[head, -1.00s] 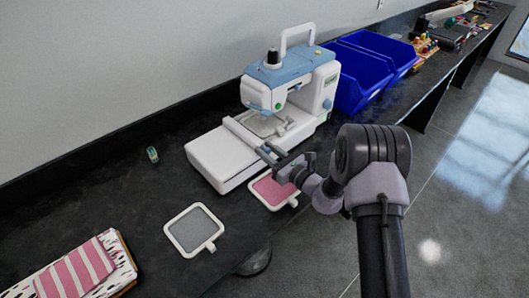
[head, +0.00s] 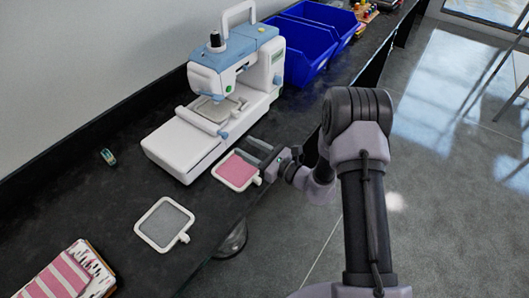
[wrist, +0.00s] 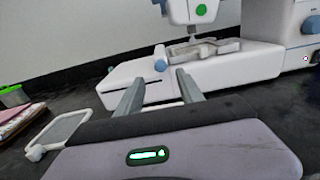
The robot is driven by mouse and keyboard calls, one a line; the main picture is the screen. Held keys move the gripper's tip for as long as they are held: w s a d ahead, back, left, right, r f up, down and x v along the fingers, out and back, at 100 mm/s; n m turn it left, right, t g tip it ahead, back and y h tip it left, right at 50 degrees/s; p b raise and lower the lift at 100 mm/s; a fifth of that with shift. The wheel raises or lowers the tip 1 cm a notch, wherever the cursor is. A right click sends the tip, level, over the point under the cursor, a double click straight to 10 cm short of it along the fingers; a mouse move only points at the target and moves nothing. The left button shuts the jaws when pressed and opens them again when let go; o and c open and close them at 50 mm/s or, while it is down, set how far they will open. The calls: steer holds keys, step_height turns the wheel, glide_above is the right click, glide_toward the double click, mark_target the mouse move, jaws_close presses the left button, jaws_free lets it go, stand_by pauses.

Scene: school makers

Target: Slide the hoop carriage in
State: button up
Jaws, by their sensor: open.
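The white embroidery machine (head: 263,70) with a blue top stands on the black bench. Its hoop carriage is a pale bar (head: 197,121) lying across the white bed, with a blue-grey knob (head: 223,134) at its near end. A hoop (head: 217,107) sits under the machine's head beside the bar. My gripper (head: 250,148) is open and empty, its fingers pointing toward the machine, to the right of the knob and apart from it. In the wrist view the knob (wrist: 160,64) shows just beyond and between the fingertips (wrist: 160,80).
A pink hoop (head: 236,171) lies on the bench close to my gripper, and a grey hoop (head: 164,224) lies farther left. Folded striped cloth (head: 65,275) is at the lower left. A small green item (head: 108,157) and blue bins (head: 300,45) stand on the bench.

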steer(key=p+v, duration=0.1)
steer(key=v, duration=0.6)
steer(key=shift+s+d, duration=0.15)
steer(key=shift+s, duration=0.05)
steer(key=s+a+r+n+g+y, duration=0.1)
steer(key=s+a+r+n+g, duration=0.3)
steer(key=r+n, duration=0.15)
steer(key=s+a+r+n+g+y, duration=0.1)
steer(key=s+a+r+n+g, duration=0.25)
steer(key=r, duration=0.35)
steer(key=s+r+n+g+h, duration=0.45)
steer(key=s+n, duration=0.25)
steer(key=s, duration=0.5)
steer(key=s+d+r+n+t+h, duration=0.2)
steer(key=s+d+r+t+h, duration=0.1)
steer(key=d+h, duration=0.1)
steer(key=s+d+r+n+t+h, duration=0.2)
steer(key=s+d+n+t+h, duration=0.1)
steer(key=d, duration=0.4)
steer(key=shift+s+d+r+n+h, duration=0.3)
steer(key=shift+s+h, duration=0.25)
steer(key=shift+h, duration=0.6)
